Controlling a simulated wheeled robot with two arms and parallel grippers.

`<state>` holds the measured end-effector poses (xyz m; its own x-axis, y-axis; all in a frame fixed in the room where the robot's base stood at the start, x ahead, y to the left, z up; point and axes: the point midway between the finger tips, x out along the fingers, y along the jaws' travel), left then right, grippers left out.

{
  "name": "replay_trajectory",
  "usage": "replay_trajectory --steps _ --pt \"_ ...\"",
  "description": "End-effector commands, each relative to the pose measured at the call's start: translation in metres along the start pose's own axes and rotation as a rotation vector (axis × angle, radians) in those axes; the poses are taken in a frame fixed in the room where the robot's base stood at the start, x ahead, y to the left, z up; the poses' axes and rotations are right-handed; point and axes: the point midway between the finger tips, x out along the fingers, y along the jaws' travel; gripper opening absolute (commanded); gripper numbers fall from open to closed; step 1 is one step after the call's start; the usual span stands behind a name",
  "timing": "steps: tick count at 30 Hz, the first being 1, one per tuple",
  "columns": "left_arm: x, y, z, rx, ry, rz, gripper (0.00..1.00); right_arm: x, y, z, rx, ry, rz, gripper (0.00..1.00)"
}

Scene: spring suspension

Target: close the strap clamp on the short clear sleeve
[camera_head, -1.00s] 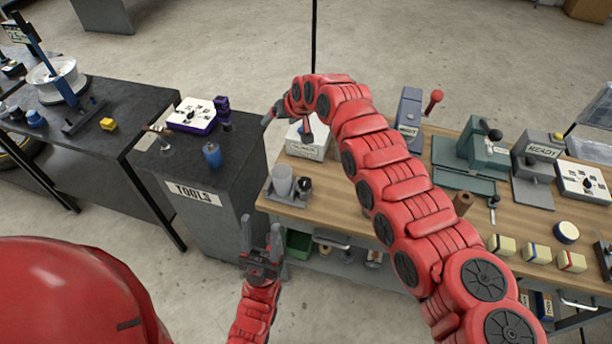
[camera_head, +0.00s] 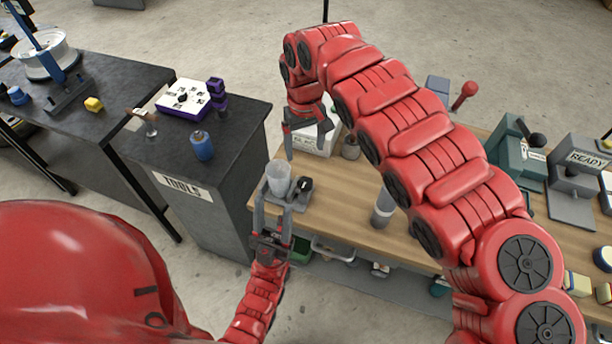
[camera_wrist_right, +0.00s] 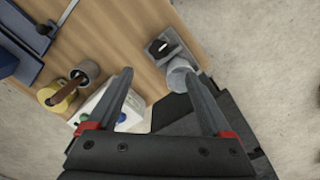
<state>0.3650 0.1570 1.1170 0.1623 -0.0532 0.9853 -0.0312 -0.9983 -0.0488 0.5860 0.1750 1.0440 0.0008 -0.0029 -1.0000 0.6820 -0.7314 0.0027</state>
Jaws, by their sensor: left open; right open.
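A pale, cup-like clear sleeve (camera_head: 278,179) stands upright in a small grey holder (camera_head: 268,205) at the left end of the wooden bench. A small dark piece (camera_head: 304,184) sits beside it in the holder; I cannot tell whether it is the strap clamp. My left gripper (camera_head: 275,207) is open, its fingers pointing at the holder's front; contact is unclear. My right gripper (camera_head: 307,148) is open and empty, above the bench behind the sleeve. In the right wrist view the sleeve (camera_wrist_right: 179,77) shows partly behind one finger of that gripper (camera_wrist_right: 159,74). No strap is clearly visible.
A white box (camera_head: 318,143) stands behind my right gripper. A grey cylinder (camera_head: 382,210) stands on the bench beside my right arm. The dark tools cabinet (camera_head: 228,160) is left of the bench, with a blue canister (camera_head: 202,146) on top.

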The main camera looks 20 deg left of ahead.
Motion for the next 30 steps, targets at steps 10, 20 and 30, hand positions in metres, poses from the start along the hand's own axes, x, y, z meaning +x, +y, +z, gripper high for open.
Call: replay_trajectory --steps 10,20,30 --pt "0.028 -0.001 -0.005 0.0 0.001 0.0 0.5 0.081 -0.003 0.001 -0.003 -0.002 -0.005 0.84" --pt "0.034 -0.002 -0.006 0.0 0.0 0.0 0.5 0.129 -0.003 -0.002 -0.002 0.005 -0.005 0.84" --pt "0.035 -0.002 -0.006 0.0 0.0 0.0 0.5 0.14 0.0 -0.001 -0.001 0.003 0.0 0.84"
